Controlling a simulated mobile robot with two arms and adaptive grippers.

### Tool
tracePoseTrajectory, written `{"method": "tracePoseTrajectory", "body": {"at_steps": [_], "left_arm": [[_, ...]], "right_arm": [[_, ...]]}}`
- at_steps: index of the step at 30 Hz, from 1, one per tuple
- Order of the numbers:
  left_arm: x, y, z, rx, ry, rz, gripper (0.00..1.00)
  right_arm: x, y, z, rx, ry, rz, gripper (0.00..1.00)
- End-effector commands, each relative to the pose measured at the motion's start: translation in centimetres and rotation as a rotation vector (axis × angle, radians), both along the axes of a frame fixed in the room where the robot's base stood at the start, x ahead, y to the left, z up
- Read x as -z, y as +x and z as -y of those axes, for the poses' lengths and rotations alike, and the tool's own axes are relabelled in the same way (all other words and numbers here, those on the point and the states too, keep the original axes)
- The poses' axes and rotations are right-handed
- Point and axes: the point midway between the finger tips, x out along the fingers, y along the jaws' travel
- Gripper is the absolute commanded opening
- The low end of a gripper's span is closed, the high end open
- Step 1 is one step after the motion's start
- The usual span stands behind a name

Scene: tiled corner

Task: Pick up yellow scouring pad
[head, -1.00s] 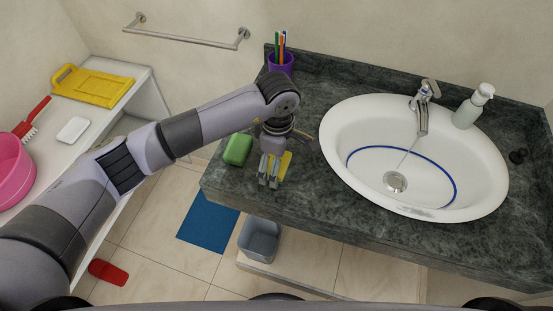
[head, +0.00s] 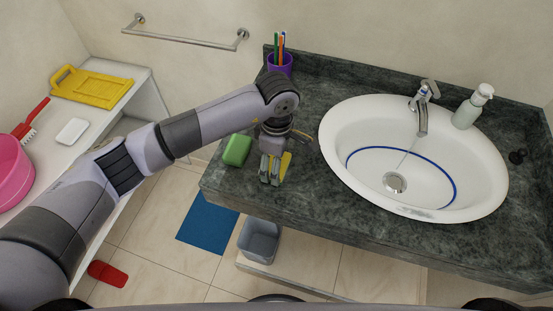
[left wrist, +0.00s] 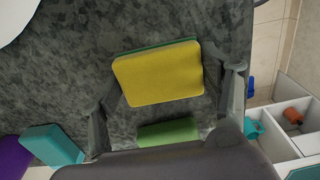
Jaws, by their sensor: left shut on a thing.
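The yellow scouring pad (head: 285,166) lies at the left end of the dark counter, partly hidden by my left gripper (head: 270,180). In the left wrist view the pad (left wrist: 158,74) shows its yellow face with a green layer along the far edge. My left gripper (left wrist: 168,95) comes down over the pad from above, one finger on each side, and is shut on it. The pad appears to be still at counter level. My right gripper is not in view.
A green block (head: 237,150) lies just left of the gripper. A purple cup (head: 281,65) with brushes stands behind, near the wall. The white sink (head: 330,125) is to the right. The counter's front edge (head: 300,225) is close by.

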Motion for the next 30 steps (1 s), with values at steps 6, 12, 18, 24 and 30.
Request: {"method": "tracePoseTrajectory", "body": {"at_steps": [6, 12, 18, 24, 30], "left_arm": [[-1.8, 0.2, 0.0, 0.0, -0.002, 0.005, 0.51], [-6.2, 0.2, 0.1, 0.002, -0.003, 0.009, 0.51], [-12.2, 0.2, 0.1, 0.001, -0.001, 0.009, 0.51], [-17.0, 0.1, 0.0, 0.0, 0.0, 0.006, 0.51], [-19.4, 0.0, 0.0, 0.0, 0.0, 0.002, 0.51]], "right_arm": [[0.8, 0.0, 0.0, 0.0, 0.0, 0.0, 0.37], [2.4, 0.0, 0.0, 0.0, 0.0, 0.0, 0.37], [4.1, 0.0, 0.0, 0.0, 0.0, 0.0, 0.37], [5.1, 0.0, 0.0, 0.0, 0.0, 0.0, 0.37], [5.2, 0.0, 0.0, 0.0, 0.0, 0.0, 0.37]]}}
